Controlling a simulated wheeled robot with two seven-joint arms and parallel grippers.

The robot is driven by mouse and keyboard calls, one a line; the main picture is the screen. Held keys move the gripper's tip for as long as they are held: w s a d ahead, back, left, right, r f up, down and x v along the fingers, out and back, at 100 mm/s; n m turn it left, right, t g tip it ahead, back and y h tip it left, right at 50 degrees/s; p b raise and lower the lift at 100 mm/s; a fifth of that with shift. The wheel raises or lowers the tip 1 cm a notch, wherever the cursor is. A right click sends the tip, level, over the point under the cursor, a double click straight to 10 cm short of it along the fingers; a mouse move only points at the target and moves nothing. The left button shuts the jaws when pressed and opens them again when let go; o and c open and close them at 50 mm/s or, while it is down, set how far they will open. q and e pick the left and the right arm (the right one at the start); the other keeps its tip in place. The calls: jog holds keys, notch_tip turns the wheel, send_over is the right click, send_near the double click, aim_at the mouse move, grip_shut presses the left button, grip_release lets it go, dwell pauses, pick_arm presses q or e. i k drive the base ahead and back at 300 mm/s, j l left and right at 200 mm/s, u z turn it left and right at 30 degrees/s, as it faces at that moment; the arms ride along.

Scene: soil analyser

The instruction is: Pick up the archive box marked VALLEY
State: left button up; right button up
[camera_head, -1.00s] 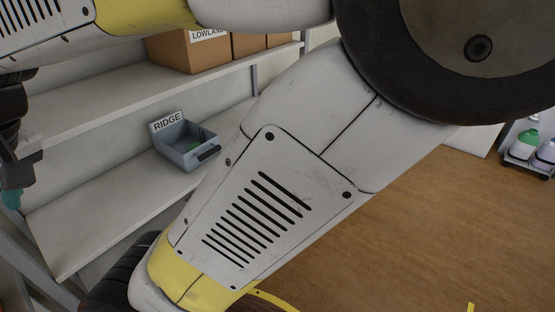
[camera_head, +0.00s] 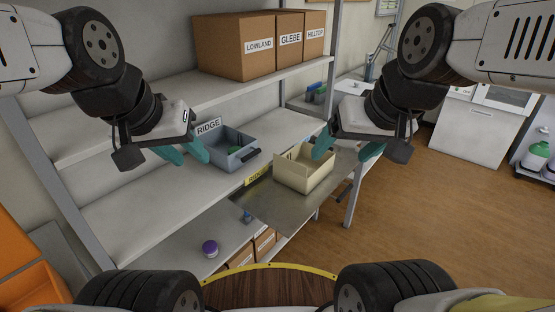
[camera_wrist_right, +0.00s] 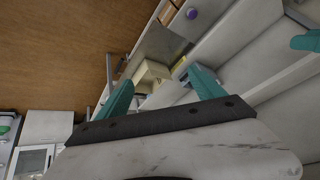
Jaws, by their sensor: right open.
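No box with a readable VALLEY label shows. Three brown archive boxes stand on the upper shelf: LOWLAND (camera_head: 237,58), GLEBE (camera_head: 290,50) and HILLTOP (camera_head: 315,42). Brown boxes (camera_head: 264,244) also stand on the bottom level, partly hidden, their labels unreadable. My left gripper (camera_head: 184,153) is open and empty, in front of the shelves left of the RIDGE bin. My right gripper (camera_head: 346,150) is open and empty, near the cream tray's right side. Its two teal fingers stand apart in the right wrist view (camera_wrist_right: 163,92).
The grey-blue RIDGE bin (camera_head: 224,158) sits on the middle shelf (camera_head: 130,210). A cream open box (camera_head: 304,173) stands on a grey pull-out board (camera_head: 285,210). A purple-lidded jar (camera_head: 210,248) is below. Orange crates (camera_head: 30,280) are at left. The wooden floor at right is clear.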

aim_at(296, 169)
jog(key=z, duration=0.35)
jog(key=i+l+u, duration=0.1)
jog(key=i+l, duration=0.3)
jog(key=i+l+u, duration=0.15)
jog(key=i+l, duration=0.2)
jog(key=i+l+u, duration=0.1)
jog(key=i+l, duration=0.2)
jog(key=l, duration=0.3)
jog(key=i+l+u, duration=0.1)
jog(key=i+l, duration=0.25)
jog(key=l, duration=0.15)
